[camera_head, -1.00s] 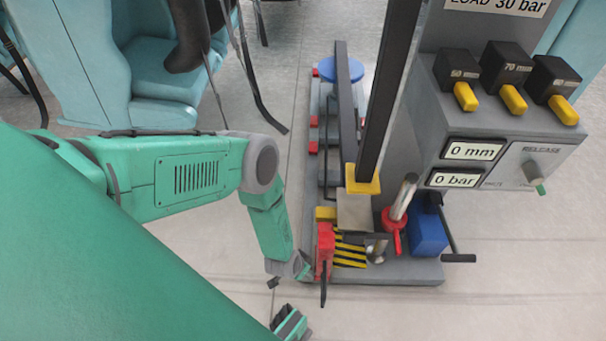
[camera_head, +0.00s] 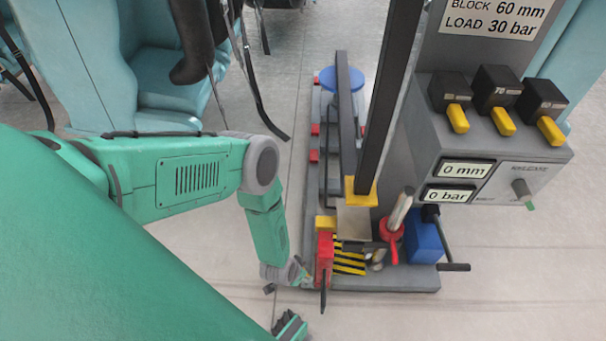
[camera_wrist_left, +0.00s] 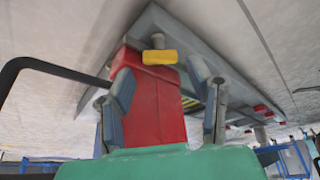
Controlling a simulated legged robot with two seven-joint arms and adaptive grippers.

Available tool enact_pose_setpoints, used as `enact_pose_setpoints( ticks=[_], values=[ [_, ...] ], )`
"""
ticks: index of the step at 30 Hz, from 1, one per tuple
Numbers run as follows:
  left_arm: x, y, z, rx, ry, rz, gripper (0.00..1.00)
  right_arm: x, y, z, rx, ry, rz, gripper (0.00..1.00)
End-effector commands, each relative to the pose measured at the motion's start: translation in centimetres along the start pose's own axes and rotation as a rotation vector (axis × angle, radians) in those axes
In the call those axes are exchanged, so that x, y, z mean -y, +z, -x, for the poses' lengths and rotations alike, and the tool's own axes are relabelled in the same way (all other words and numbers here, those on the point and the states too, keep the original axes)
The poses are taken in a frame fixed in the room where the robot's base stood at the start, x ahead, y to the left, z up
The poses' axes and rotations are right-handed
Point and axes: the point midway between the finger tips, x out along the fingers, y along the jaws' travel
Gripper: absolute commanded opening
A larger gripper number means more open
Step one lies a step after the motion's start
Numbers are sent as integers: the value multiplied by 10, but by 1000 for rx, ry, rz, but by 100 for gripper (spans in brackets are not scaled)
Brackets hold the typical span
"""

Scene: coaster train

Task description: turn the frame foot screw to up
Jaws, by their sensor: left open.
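A red block (camera_head: 325,258) stands at the front left corner of the grey base frame (camera_head: 400,281), with a dark lever (camera_head: 323,294) hanging from it. In the left wrist view the red block (camera_wrist_left: 158,115) lies between the two fingers of my open left gripper (camera_wrist_left: 162,82). A yellow piece (camera_wrist_left: 160,56) and a small grey post (camera_wrist_left: 158,40) show beyond it. I cannot tell which part is the frame foot screw. In the head view my left gripper (camera_head: 297,277) is beside the block's left side. Whether the fingers touch it is unclear.
A red valve-like part (camera_head: 390,232) and a blue box (camera_head: 424,238) stand right of the block. A control panel (camera_head: 480,150) with yellow levers overhangs them, reading 0 mm and 0 bar. Dark uprights rise behind. Teal seats (camera_head: 160,80) stand back left.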

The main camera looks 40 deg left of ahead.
Motion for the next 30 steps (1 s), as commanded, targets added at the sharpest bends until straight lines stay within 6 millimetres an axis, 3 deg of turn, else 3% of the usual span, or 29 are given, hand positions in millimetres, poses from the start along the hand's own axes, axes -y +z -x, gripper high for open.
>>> enact_pose_setpoints(
  ticks=[30],
  values=[
    [7, 0, 74, 3, -1, 0, 47, 0, -4, 66, 0, 0, 0, 40]
  ],
)
